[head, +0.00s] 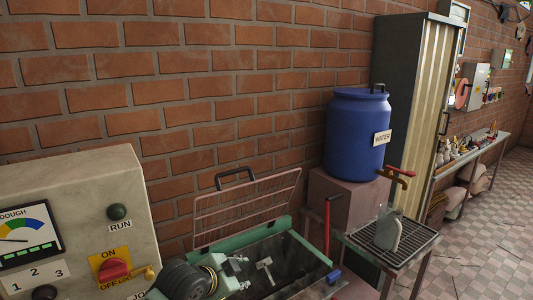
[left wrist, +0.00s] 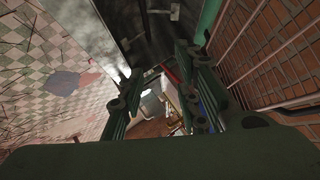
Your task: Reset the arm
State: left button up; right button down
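My left gripper (head: 241,274) is at the bottom of the head view, over the left end of a green trough (head: 268,240). Its wrist is dark and round, and its fingers are green. In the left wrist view the fingers of the left gripper (left wrist: 163,74) stand apart with nothing between them. My right arm and gripper do not show in either view.
A control panel (head: 75,215) with a red knob (head: 114,269) stands close at left. The trough's mesh lid (head: 245,208) is raised at the brick wall.

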pick_arm(q)
jog(key=s+a+f+n+g+y, duration=0.1)
jog(key=s+f+n, duration=0.1)
jog(key=s+f, duration=0.5)
jog(key=s+a+f+n+g, duration=0.1)
jog(key=s+a+f+n, duration=0.2)
jog(key=s, duration=0.7)
jog(key=s+a+f+n+g+y, duration=0.1)
jog(key=s+a+f+n, duration=0.15)
jog(key=s, duration=0.45)
jog(key=s+a+f+n+g+y, duration=0.1)
jog(key=s+a+n, duration=0.15)
jog(key=s, duration=0.45)
jog(key=s+a+f+n+g+y, duration=0.1)
jog(key=s+a+g, duration=0.15)
jog(key=s, duration=0.45)
notch_tip(320, 180, down, 30)
jog(key=s+a+b, duration=0.1)
jog(key=s+b, duration=0.1)
jog(key=s+a+f+g+b, duration=0.1)
jog(key=s+a+f, duration=0.2)
jog(key=s+f, duration=1.3)
jog(key=shift+s+g, duration=0.25)
jog(key=shift+g, duration=0.1)
